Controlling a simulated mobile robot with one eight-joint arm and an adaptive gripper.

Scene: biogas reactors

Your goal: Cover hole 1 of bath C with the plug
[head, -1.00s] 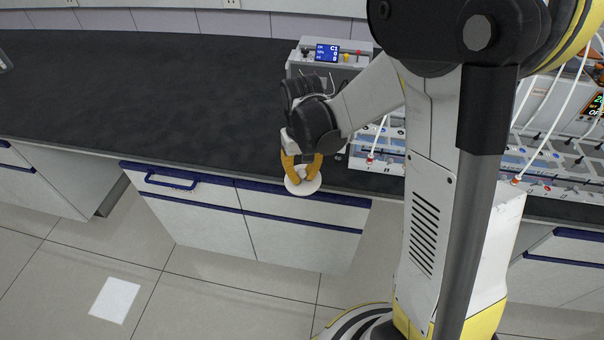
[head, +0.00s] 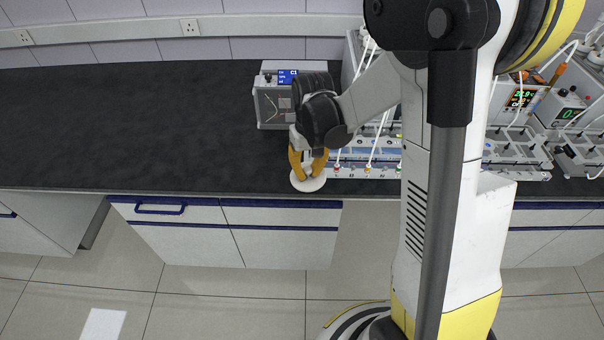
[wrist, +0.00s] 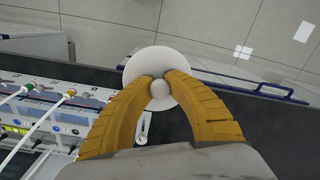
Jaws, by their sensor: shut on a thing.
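My gripper (head: 308,166) has yellow-orange fingers shut on the knob of a white round plug (head: 308,184). In the head view the plug hangs at the front edge of the dark bench. In the wrist view the plug (wrist: 134,64) shows as a white disc with a round knob between my fingertips (wrist: 158,88), over the bench edge and floor. I cannot make out bath C or its hole 1 in these frames.
The dark bench (head: 130,120) is clear on the left. A grey box with a blue "C1" display (head: 287,77) stands behind my gripper. A row of units with coloured fittings (head: 360,170) and white tubes is just right of it. Instruments (head: 520,97) stand farther right, partly hidden by my arm.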

